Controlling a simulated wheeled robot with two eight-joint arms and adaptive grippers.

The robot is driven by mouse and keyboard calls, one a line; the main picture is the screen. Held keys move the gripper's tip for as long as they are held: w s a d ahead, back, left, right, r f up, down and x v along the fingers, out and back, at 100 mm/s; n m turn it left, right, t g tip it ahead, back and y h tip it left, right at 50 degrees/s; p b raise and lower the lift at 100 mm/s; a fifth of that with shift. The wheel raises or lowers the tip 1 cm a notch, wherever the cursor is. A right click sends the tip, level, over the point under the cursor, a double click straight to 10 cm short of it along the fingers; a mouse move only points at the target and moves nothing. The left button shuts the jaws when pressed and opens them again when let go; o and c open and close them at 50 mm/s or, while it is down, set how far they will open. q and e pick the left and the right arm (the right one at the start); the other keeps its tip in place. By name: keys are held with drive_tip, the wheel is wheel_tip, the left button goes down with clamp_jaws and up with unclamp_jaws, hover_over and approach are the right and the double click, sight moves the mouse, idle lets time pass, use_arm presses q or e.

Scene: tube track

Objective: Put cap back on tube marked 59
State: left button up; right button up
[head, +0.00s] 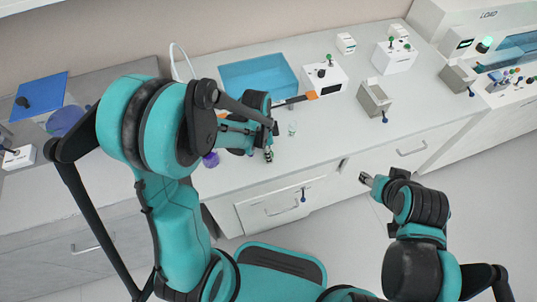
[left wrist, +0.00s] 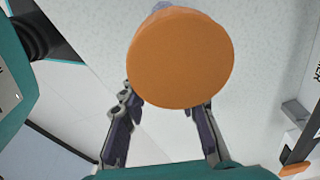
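A round orange cap (left wrist: 180,58) fills the upper middle of the left wrist view, its flat face towards the camera. My left gripper (left wrist: 165,105) has one finger on each side of it and looks shut on it; the fingertips are partly hidden behind the cap. A pale bluish bit shows behind its top edge. In the head view, my left gripper (head: 268,154) is over the front of the counter. A small clear tube (head: 292,128) stands just right of it; I cannot read a number on it. My right gripper (head: 367,180) is in front of the counter, with its fingers too small to judge.
A blue tray (head: 258,78) lies behind my left gripper. An orange-ended dark strip (head: 312,95) lies at its front right. A white box with knobs (head: 324,77) and an open metal box (head: 373,98) stand to the right. A purple round thing (head: 210,159) shows below my left arm.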

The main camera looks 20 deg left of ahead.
idle(0.3)
use_arm(q)
wheel_tip(320, 180, up, 4)
drive_tip(key=shift+r+p, duration=0.2)
drive_tip(key=shift+p, duration=1)
drive_tip(key=w+d+r+p, duration=0.2)
drive_tip(key=d+r, duration=0.4)
drive_tip(key=d, duration=0.5)
drive_tip(key=shift+d+r+p, duration=0.25)
drive_tip(key=shift+r+p, duration=0.05)
drive_tip(key=shift+p, duration=0.35)
